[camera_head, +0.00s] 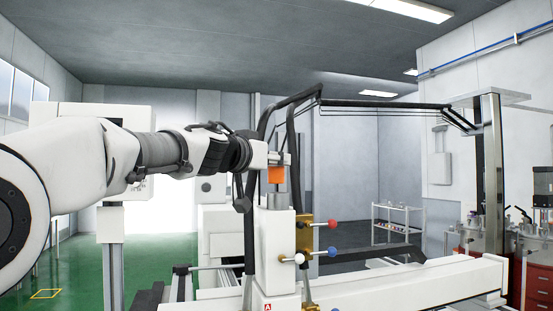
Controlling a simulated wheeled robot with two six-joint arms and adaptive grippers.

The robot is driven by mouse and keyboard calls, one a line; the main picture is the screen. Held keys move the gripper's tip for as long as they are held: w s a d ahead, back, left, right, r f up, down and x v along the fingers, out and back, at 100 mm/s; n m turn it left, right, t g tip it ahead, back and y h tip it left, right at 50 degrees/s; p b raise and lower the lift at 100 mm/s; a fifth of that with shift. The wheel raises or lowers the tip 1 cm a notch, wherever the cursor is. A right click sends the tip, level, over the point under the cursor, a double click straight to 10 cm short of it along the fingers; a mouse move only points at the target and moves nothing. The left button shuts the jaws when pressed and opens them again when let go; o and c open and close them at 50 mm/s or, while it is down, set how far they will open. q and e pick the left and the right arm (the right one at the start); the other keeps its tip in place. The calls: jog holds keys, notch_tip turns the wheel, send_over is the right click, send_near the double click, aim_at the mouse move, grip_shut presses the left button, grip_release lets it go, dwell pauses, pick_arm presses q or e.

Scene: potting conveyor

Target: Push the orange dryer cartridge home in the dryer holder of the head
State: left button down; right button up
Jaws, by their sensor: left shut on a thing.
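The orange dryer cartridge (277,174) shows as a small orange block near the middle of the head camera view. My left gripper (279,160) comes in from the left and is shut on the upper part of the cartridge. Below the cartridge is a grey cylindrical piece (275,201) on top of the white head column (278,245), which looks like the dryer holder. The cartridge appears upright and in line above it. I cannot tell how deep it sits. My right gripper is not in view.
A brass block (305,238) with red, blue and white knobs is right of the column. Black hoses (294,133) loop up behind it to an overhead arm. A white beam (400,285) runs right. Tanks and a red cabinet (538,285) stand at far right.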

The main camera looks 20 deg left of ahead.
pick_arm(q)
jog(key=shift+s+f, duration=0.2)
jog(key=shift+f, duration=0.05)
jog(key=shift+w+d+f, duration=0.1)
jog(key=shift+w+f, duration=0.05)
jog(key=shift+w, duration=0.3)
jog(key=shift+w+d+f, duration=0.1)
jog(key=shift+w+f, duration=0.05)
jog(key=shift+w, duration=0.25)
jog(key=shift+s+a+r, duration=0.15)
jog(key=shift+s+r, duration=0.05)
jog(key=shift+s, duration=0.5)
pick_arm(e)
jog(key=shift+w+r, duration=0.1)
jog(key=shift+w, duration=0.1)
pick_arm(q)
jog(key=shift+w+f, duration=0.1)
jog(key=shift+w, duration=0.1)
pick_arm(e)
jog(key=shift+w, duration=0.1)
pick_arm(q)
jog(key=shift+p, duration=0.35)
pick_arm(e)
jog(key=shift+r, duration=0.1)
pick_arm(q)
jog(key=shift+w, duration=0.15)
